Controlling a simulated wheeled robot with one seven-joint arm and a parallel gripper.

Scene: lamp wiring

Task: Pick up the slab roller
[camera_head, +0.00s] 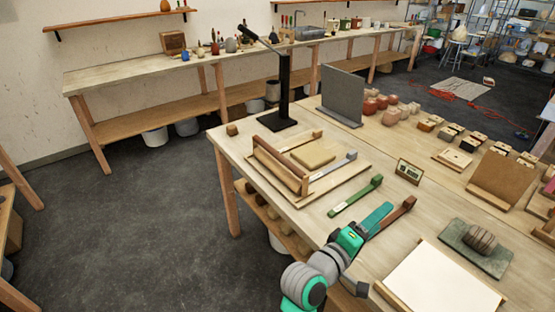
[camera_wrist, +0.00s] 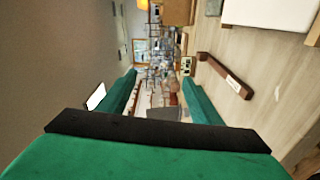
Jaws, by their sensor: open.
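The frame cannot be clearly made out in the wrist view.
A green bar (camera_head: 354,197) and a brown bar (camera_head: 396,214) lie near my gripper; the brown bar also shows in the wrist view (camera_wrist: 223,76). A small display (camera_head: 409,171), a white board (camera_head: 437,283) and a black stand (camera_head: 284,90) share the table (camera_head: 232,146).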

